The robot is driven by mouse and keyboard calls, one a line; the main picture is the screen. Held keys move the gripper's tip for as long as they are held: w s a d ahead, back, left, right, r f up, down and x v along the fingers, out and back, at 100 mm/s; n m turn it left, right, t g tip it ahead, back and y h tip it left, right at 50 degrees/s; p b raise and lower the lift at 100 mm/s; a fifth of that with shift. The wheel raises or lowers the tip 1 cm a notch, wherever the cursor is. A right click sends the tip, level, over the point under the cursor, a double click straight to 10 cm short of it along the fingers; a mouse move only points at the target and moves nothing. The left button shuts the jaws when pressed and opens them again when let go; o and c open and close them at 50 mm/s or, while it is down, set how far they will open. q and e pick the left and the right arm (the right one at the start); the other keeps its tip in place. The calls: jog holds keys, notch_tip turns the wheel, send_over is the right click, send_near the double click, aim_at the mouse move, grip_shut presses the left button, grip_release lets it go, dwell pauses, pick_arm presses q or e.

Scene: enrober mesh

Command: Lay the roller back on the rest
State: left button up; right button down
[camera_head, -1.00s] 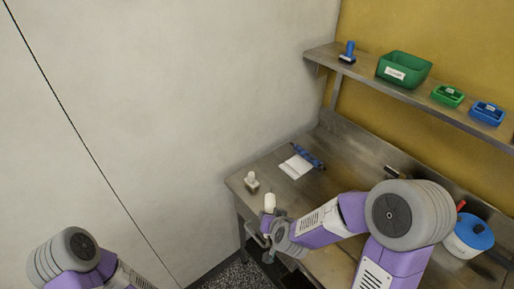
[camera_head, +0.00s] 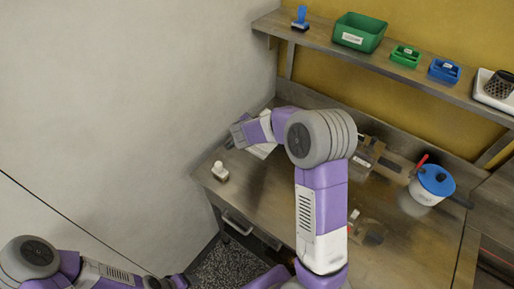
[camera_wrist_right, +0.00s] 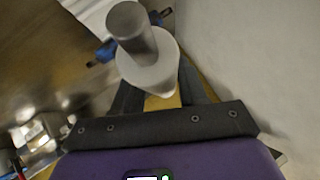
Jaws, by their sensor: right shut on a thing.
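My right gripper (camera_head: 232,140) is over the far left part of the steel bench. In the right wrist view the gripper (camera_wrist_right: 162,95) is shut on a pale piece with a round flange and a grey cylinder, which I take for the roller (camera_wrist_right: 132,30). Beyond it lies a blue piece with dark ends (camera_wrist_right: 108,50), partly hidden by the held piece; it may be the rest, but I cannot tell for sure. A white sheet (camera_wrist_right: 88,12) lies beside it and also shows in the head view (camera_head: 262,150).
A small white-capped bottle (camera_head: 220,172) stands near the bench's left edge. A blue-lidded tub (camera_head: 432,185) stands at right. A shelf (camera_head: 330,50) above carries a green bin (camera_head: 359,32) and small trays. A plain wall closes the left side.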

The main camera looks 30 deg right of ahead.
jog(key=shift+w+d+f+b, duration=0.1)
jog(key=shift+f+b, duration=0.9)
jog(key=shift+f, duration=1.45)
jog(key=shift+d+f+b, duration=0.1)
jog(key=shift+f+b, duration=0.9)
jog(key=shift+f, duration=1.4)
jog(key=shift+f, duration=0.55)
jog(key=c, duration=0.6)
grip_release()
jog(key=shift+r, duration=0.1)
